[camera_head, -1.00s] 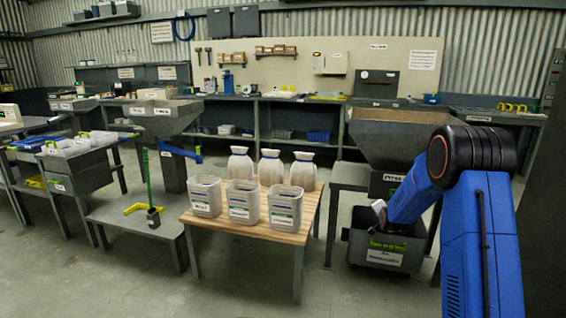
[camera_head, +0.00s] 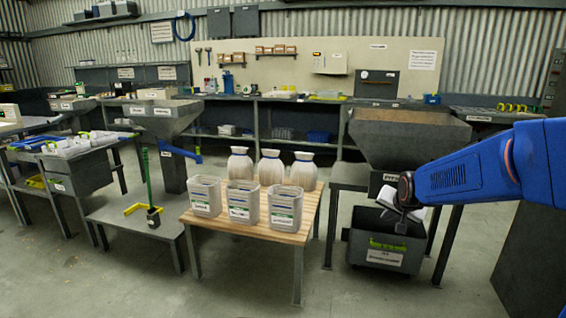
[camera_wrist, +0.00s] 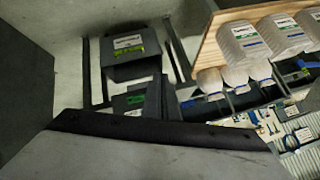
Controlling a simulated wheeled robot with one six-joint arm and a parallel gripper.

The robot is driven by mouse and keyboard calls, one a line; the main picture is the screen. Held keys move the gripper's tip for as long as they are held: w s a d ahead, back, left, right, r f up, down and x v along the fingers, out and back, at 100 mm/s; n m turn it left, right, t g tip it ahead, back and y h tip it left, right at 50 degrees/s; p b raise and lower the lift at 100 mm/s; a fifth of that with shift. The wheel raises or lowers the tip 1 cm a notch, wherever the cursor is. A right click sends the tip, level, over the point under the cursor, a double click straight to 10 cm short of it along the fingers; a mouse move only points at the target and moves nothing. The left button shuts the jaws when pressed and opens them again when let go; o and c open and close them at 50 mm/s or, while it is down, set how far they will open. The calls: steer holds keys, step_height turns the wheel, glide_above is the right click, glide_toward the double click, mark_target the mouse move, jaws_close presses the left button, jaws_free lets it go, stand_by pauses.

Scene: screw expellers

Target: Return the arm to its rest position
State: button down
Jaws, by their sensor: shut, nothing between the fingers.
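My blue arm reaches in from the right edge in the head view, running left in front of the right-hand grey hopper (camera_head: 395,140). My gripper (camera_head: 402,221) is at its left end, pointing down just above the dark grey bin (camera_head: 360,242) with a green-marked label. It is small and partly dark there, but looks shut and empty.
A wooden table (camera_head: 248,232) left of my gripper carries several grey containers and white sacks (camera_head: 271,168). A green-handled tool (camera_head: 149,190) stands on a grey stand farther left. A workbench with a pegboard runs along the back. The floor in front is clear.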

steer(key=s+a+n+g, duration=0.2)
steer(key=s+n, duration=0.1)
steer(key=s, duration=1.6)
steer(key=s+a+f+n+g, duration=0.1)
steer(key=s+a+n+g, duration=0.1)
steer(key=s, duration=1.8)
steer(key=shift+a+n+y, duration=0.3)
steer(key=shift+a+n, duration=0.05)
steer(key=shift+n, duration=0.45)
steer(key=shift+f, duration=0.1)
